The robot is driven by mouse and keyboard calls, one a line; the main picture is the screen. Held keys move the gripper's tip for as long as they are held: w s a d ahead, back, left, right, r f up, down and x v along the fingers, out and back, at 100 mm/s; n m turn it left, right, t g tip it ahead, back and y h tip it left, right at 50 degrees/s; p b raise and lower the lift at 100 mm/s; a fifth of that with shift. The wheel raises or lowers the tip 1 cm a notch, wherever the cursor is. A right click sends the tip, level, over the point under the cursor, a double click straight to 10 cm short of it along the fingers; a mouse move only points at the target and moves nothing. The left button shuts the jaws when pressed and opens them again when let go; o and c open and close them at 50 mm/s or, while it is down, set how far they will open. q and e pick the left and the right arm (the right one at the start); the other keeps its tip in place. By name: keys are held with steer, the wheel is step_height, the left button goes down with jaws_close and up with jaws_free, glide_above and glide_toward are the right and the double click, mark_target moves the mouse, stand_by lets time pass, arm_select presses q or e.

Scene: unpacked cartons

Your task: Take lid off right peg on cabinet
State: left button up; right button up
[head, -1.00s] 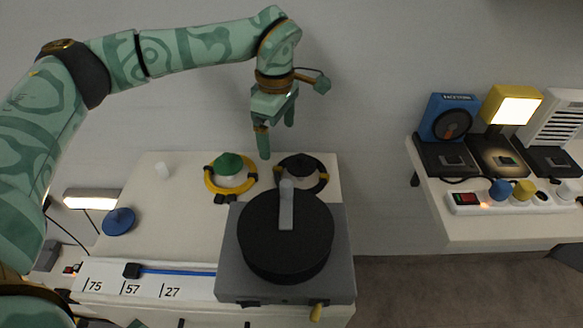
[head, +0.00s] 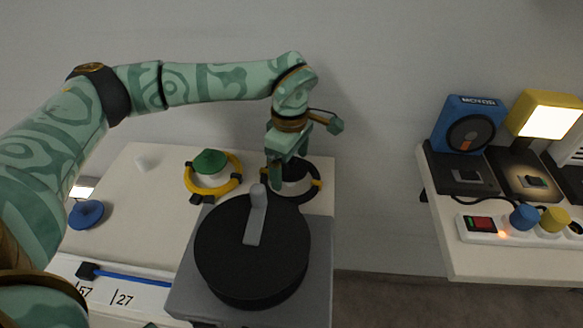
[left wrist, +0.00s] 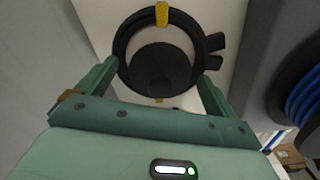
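The black lid (head: 295,171) is on the right peg at the back right of the cabinet (head: 135,200), inside a black ring (head: 308,192) with yellow bands. The peg itself is hidden. My left gripper (head: 285,168) points down at the lid and partly covers it. In the left wrist view the round black lid (left wrist: 160,72) lies between the two spread fingers of the gripper (left wrist: 158,80), with a gap on each side. The green lid (head: 210,160) covers the left peg, inside a yellow ring (head: 228,187). My right gripper is not in view.
A grey box with a large black drum (head: 225,250) and grey handle stands just in front of the right peg. A blue lid (head: 86,212) lies at the left. A second table (head: 470,262) at the right holds devices and a power strip.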

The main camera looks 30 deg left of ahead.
arm_select(q)
steer(key=c, duration=0.9)
steer(key=shift+r, duration=0.1)
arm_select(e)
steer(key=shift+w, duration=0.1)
arm_select(q)
steer(key=shift+r, duration=0.35)
step_height(320, 180, up, 8)
steer(key=p, duration=0.4)
steer(key=shift+r, duration=0.25)
steer(key=shift+r+p, duration=0.35)
steer(key=shift+r, duration=0.05)
steer(key=shift+s, duration=0.1)
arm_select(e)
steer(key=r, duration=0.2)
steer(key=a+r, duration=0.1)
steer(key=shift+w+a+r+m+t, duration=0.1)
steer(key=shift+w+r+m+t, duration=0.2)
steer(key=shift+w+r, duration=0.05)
